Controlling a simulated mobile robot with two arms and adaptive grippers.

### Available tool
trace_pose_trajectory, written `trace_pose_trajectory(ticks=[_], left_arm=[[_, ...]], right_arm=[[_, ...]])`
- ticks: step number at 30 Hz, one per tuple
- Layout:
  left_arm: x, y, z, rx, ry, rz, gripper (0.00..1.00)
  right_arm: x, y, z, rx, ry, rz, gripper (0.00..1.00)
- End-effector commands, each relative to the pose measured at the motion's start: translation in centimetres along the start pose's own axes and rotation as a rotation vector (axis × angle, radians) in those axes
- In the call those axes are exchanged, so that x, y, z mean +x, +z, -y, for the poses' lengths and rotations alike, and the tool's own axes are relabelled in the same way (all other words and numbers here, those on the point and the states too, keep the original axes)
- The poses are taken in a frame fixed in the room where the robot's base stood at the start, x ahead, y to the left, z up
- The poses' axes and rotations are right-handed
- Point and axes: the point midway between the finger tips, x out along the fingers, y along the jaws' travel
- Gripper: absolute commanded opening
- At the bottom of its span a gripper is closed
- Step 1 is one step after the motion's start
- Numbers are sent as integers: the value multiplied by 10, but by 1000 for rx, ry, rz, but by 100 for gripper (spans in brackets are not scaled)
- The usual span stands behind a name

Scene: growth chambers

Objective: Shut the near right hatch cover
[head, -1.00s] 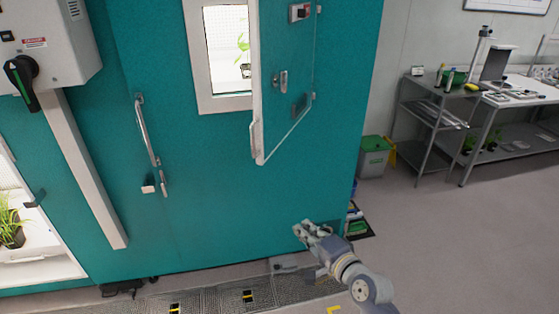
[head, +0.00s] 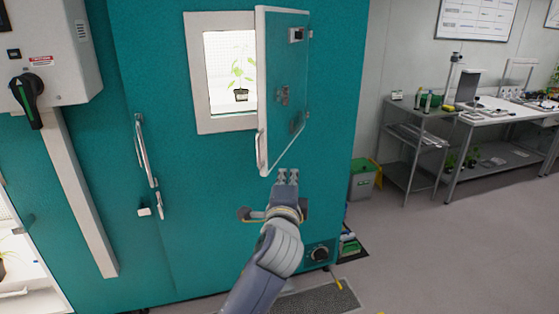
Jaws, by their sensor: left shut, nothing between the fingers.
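My left gripper (head: 288,174) is shut and empty, just below the cover's lower edge in the picture. I cannot tell whether it touches the cover. My left arm comes up from the bottom and hides part of the wall. My right gripper is not in view.
A potted plant (head: 240,94) shows through the opening. A long door handle (head: 145,150) is on the wall at left, below a grey switch box (head: 60,50). A green-lidded bin (head: 363,178), a shelf rack (head: 412,150) and a bench stand at right. The floor at lower right is clear.

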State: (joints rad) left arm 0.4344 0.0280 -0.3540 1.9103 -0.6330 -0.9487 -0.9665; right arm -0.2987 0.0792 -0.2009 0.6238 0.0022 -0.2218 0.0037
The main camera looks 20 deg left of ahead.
Motion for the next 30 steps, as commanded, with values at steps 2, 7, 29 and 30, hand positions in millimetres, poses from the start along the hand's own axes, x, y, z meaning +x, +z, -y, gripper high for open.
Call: trace_pose_trajectory(ticks=[2, 7, 29, 30], left_arm=[[2, 0, 5, 4, -8, 3, 0], [18, 1, 6, 6, -6, 3, 0], [105, 24, 8, 3, -4, 3, 0], [106, 28, 7, 3, -4, 3, 0]], right_arm=[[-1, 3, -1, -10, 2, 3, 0], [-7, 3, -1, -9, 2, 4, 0], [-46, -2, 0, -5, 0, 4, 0], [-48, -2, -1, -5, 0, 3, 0]])
